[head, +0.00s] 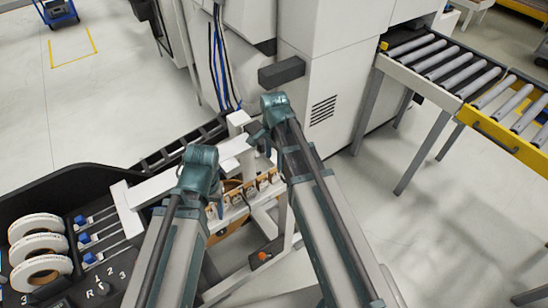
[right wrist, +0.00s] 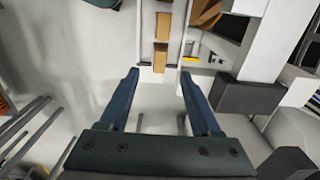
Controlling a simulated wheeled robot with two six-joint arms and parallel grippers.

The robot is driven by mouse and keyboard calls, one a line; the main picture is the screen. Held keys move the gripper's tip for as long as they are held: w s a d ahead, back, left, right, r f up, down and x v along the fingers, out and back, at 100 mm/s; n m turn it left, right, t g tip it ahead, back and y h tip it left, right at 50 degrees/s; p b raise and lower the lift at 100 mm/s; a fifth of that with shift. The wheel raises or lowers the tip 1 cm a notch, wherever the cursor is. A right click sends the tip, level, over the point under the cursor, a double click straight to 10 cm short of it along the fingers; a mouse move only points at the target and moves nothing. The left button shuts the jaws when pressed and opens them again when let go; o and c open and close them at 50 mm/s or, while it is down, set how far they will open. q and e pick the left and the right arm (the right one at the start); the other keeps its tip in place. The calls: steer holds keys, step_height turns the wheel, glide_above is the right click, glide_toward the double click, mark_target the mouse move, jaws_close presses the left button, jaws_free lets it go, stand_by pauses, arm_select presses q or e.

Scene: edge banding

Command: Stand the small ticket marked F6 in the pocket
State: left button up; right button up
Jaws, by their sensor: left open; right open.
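Several small orange-brown cards (head: 248,191) stand in a row on a white rail between my two arms in the head view; their markings are too small to read, so I cannot tell which is F6. In the right wrist view my right gripper (right wrist: 160,76) is open, with nothing between its fingers. Ahead of it, brown rectangular pieces (right wrist: 163,26) sit in line on a white strip; I cannot tell whether one is the ticket. My left gripper is hidden behind its arm in the head view. I cannot make out the pocket for certain.
A black tray at lower left holds white rolls (head: 40,234) and blue-tipped parts (head: 85,240). A white machine cabinet (head: 325,65) with a dark block (head: 281,72) stands behind my arms. A roller conveyor (head: 440,65) is at upper right. Floor at right is clear.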

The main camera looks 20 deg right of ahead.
arm_select(q)
step_height(320, 180, up, 6)
steer(key=p, duration=0.5)
steer(key=shift+r, duration=0.2)
arm_select(e)
step_height(320, 180, up, 6)
steer(key=shift+r, duration=0.25)
arm_select(q)
steer(key=shift+f, duration=0.1)
arm_select(e)
steer(key=shift+f, duration=0.1)
steer(key=s+a+f+n+b, duration=0.2)
steer(key=s+a+n, duration=0.3)
steer(key=n, duration=0.3)
steer(key=s+a+f+n+h+b, duration=0.1)
steer(key=s+a+f+n+b, duration=0.2)
steer(key=s+a+n, duration=0.2)
steer(key=s+n, duration=0.3)
steer(key=shift+s, duration=0.2)
steer(key=shift+s+a+n, duration=0.25)
steer(key=shift+s+n, duration=0.25)
steer(key=shift+n, duration=0.4)
arm_select(q)
step_height(320, 180, down, 5)
steer(key=shift+f, duration=0.1)
